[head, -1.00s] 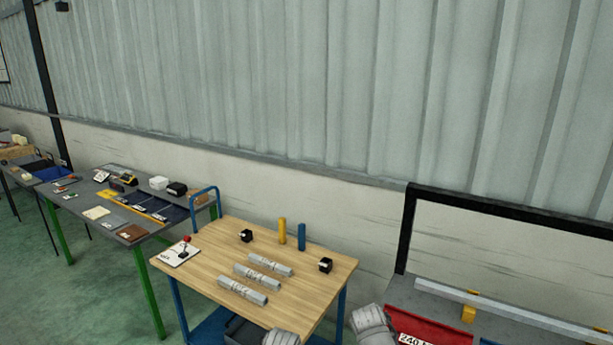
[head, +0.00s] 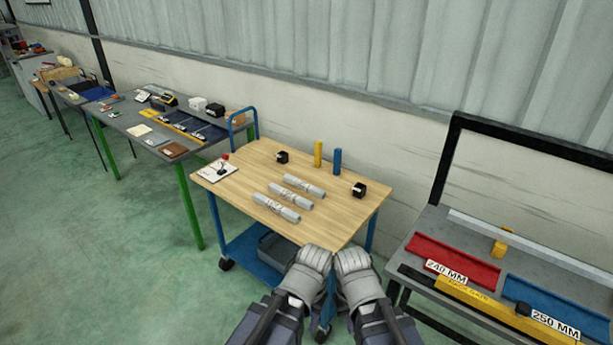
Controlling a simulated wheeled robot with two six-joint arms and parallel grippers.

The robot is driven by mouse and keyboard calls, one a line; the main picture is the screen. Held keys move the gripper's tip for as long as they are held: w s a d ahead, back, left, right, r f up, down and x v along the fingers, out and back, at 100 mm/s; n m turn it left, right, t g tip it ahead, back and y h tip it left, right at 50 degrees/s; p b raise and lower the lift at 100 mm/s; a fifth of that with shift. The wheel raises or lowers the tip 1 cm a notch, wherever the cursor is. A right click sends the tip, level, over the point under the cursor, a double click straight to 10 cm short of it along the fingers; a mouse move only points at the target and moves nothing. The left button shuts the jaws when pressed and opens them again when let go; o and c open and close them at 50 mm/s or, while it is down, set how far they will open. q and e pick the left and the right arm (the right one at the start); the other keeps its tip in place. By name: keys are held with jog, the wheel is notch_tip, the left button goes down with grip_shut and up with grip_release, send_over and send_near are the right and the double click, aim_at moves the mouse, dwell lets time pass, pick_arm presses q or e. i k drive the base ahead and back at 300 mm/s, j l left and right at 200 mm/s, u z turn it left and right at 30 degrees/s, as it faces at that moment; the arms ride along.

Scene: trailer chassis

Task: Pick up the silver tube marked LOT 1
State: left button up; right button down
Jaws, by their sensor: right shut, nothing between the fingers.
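Three silver tubes lie side by side on a wooden-topped blue cart (head: 340,222): a far one (head: 304,187), a middle one (head: 290,196) and a near one (head: 277,208). Each has dark marks on it, too small to read, so I cannot tell which is LOT 1. My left gripper (head: 316,257) and my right gripper (head: 350,260) are close together at the cart's near edge, apart from the tubes. The right one is shut and empty. The left one's fingers are too unclear to tell open from shut.
A bench with red (head: 455,260) and blue trays stands right. Green floor is open left.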

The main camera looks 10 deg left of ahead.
aim_at(316, 192)
jog(key=i+z, duration=0.1)
jog(key=z, duration=0.25)
jog(key=j+z, duration=0.15)
jog(key=z, duration=0.2)
jog(key=i+j+z, duration=0.15)
jog(key=z, duration=0.2)
jog(key=i+j+z, duration=0.2)
jog(key=j, duration=0.3)
jog(key=i+j+z, duration=0.2)
jog(key=j, duration=0.3)
jog(key=j+z, duration=0.2)
jog(key=j, duration=0.7)
jog(key=i+j, duration=0.1)
jog(key=j, duration=0.25)
